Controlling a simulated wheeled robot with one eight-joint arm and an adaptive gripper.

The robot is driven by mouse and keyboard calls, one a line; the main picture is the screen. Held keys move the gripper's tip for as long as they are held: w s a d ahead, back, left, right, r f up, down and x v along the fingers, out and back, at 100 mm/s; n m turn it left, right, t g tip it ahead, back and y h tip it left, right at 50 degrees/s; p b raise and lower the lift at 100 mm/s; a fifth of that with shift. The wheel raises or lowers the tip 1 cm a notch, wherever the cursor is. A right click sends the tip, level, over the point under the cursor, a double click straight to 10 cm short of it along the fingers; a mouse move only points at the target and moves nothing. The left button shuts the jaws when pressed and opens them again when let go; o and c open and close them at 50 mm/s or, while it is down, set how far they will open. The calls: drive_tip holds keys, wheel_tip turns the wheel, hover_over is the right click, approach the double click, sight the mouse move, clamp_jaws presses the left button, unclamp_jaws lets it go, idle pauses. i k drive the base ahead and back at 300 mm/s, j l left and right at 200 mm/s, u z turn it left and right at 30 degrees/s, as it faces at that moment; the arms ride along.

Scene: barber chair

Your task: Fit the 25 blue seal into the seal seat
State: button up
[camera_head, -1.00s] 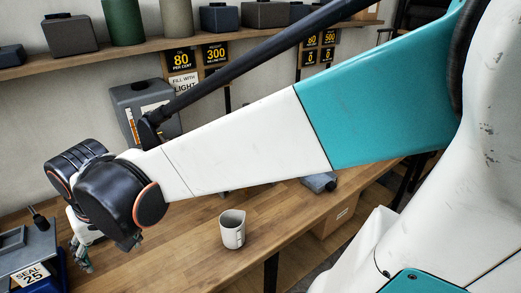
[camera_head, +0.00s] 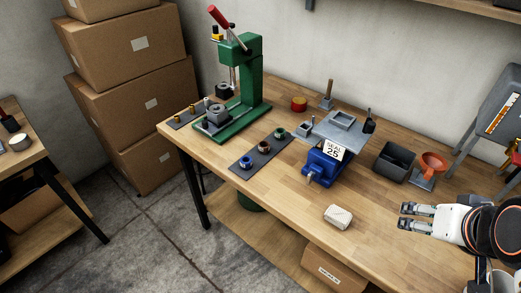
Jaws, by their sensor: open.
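A blue seal (camera_head: 247,161) sits at the near end of a dark strip (camera_head: 239,170) on the workbench, beside a brown ring (camera_head: 263,147) and a green ring (camera_head: 279,133). I cannot tell for certain which part is the seal seat. My gripper (camera_head: 404,216) is at the lower right, open and empty, pointing left, well apart from the seal and the vise.
A green press (camera_head: 240,80) stands at the back left. A whitish block (camera_head: 338,217) lies near the front edge, between my gripper and the strip. Bare wood (camera_head: 285,195) shows in front of the vise.

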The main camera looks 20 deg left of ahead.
sight(340, 131)
drive_tip(key=k+j+u, duration=0.1)
drive_tip(key=k+j, duration=0.35)
drive_tip(key=j, duration=0.25)
drive_tip(key=k+j+u, duration=0.15)
drive_tip(key=j, duration=0.25)
drive_tip(key=k+j+u, duration=0.1)
drive_tip(key=k+j, duration=0.15)
drive_tip(key=j, duration=0.15)
